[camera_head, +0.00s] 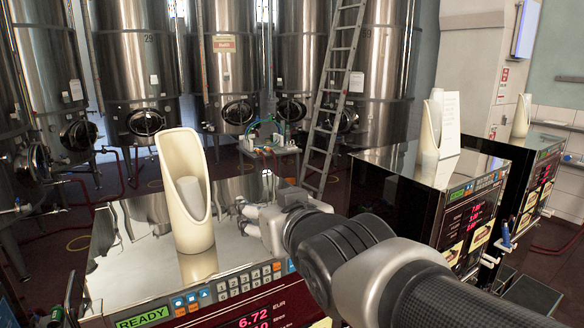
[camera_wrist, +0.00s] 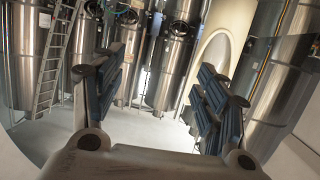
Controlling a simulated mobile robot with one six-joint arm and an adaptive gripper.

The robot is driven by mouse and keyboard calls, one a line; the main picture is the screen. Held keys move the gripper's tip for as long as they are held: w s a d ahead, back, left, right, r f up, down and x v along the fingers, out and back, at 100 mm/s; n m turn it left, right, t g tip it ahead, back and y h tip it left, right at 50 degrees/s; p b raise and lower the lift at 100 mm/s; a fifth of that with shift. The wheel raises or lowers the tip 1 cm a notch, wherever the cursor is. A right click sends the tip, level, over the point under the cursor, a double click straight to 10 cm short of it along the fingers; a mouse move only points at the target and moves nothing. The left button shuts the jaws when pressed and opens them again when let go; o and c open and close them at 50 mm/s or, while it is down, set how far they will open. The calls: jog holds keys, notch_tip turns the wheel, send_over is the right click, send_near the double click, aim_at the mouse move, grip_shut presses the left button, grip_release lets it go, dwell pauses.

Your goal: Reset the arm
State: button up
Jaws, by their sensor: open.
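My gripper (camera_head: 243,214) is in the middle of the head view, over the steel top of the nearest pump (camera_head: 135,275). Its fingers point left toward a tall cream scoop-shaped holder (camera_head: 180,170) with a pale cylinder (camera_head: 190,198) inside. The holder stands upright, just left of the fingertips. In the wrist view my gripper (camera_wrist: 152,82) shows both dark-padded fingers spread wide with nothing between them. The cream holder also shows in the wrist view (camera_wrist: 212,58), partly behind the right finger. My arm hides part of the pump's front.
A second pump (camera_head: 385,165) with a cream holder (camera_head: 430,130) and a white card (camera_head: 449,125) stands to the right, with a third pump (camera_head: 545,140) beyond. Steel tanks (camera_head: 135,60) and a leaning ladder (camera_head: 335,90) stand behind. A small hose stand (camera_head: 270,148) is on the floor.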

jog(key=s+d+f+m+g+h+b, duration=0.1)
jog(key=s+d+f+g+h+b, duration=0.2)
jog(key=d+f, duration=0.4)
jog(key=s+d+f+m+g+h+b, duration=0.1)
jog(key=s+d+f+m+b, duration=0.1)
jog(key=s+d+f, duration=0.55)
jog(key=s+d+f+g+b, duration=0.2)
jog(key=s+f+b, duration=0.1)
jog(key=s+f, duration=0.4)
jog(key=s+d+f+m+g+h+b, duration=0.1)
jog(key=s+f+g+b, duration=0.1)
jog(key=s+f, duration=0.5)
notch_tip(320, 180, down, 3)
jog(key=shift+s+d+f+m+g+h+b, duration=0.2)
jog(key=shift+s+d+m+g+h+b, duration=0.15)
jog(key=shift+g, duration=0.25)
jog(key=shift+w, duration=0.15)
